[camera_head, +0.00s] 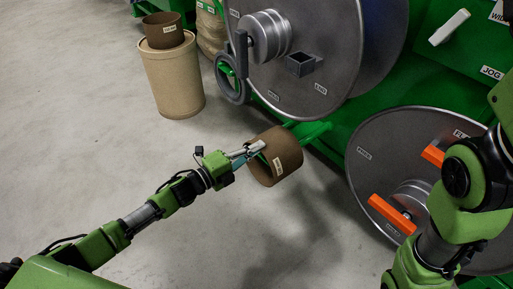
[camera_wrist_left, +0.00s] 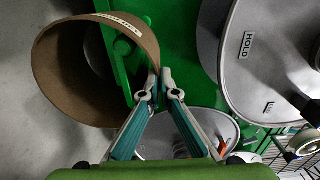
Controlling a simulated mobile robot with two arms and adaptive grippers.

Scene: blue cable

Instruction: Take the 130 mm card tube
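A brown card tube (camera_head: 274,157) with a white label, too small to read, sits near the middle of the head view, its open end facing my left arm. In the left wrist view the tube (camera_wrist_left: 75,70) fills the upper left, and its right wall reaches between my fingertips. My left gripper (camera_head: 257,150) is closed on this wall, one finger inside and one outside, as the left wrist view also shows (camera_wrist_left: 160,78). A second brown tube (camera_head: 163,31) stands on a tan drum at the back left. My right arm shows at the right; its gripper is out of view.
The tan drum (camera_head: 173,80) stands on the floor at the left. A large grey reel (camera_head: 310,75) and a lower reel (camera_head: 365,165) with orange handles stand close behind the tube. A green bar (camera_head: 308,132) runs behind it.

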